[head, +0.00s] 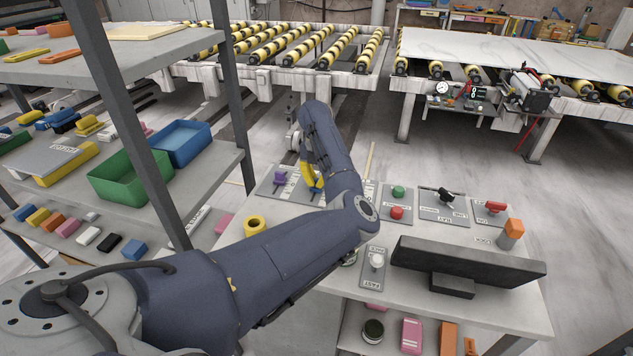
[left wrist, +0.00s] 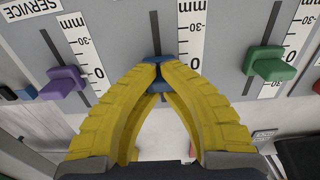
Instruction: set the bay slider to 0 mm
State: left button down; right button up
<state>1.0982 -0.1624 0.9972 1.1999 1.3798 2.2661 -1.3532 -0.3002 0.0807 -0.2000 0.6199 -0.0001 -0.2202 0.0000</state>
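The slider panel (head: 268,187) lies on the table beyond my left arm. In the left wrist view its sliders have a purple knob (left wrist: 62,82), a blue knob (left wrist: 157,61) and a green knob (left wrist: 268,64), each beside a mm scale. I cannot read which one is labelled bay. My left gripper (left wrist: 159,72) has its yellow fingertips closed together at the blue knob, which shows above and below them. The blue knob stands about level with the 0 on its scale (left wrist: 190,50). In the head view the gripper (head: 311,178) partly hides the panel.
Right of the panel are green (head: 398,191) and red buttons (head: 397,212), a black-handled switch (head: 444,196) and a red switch (head: 495,207). A dark monitor (head: 468,262) stands at the front. A shelf (head: 221,158) with bins is at the left.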

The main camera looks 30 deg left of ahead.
aim_at(317, 179)
pick_arm(q)
jog(key=shift+w+r, duration=0.1)
jog(key=shift+w, duration=0.05)
jog(key=c, duration=2.1)
grip_release()
jog(key=o, duration=1)
notch_tip(317, 179, up, 12)
jog(key=shift+f, duration=0.1)
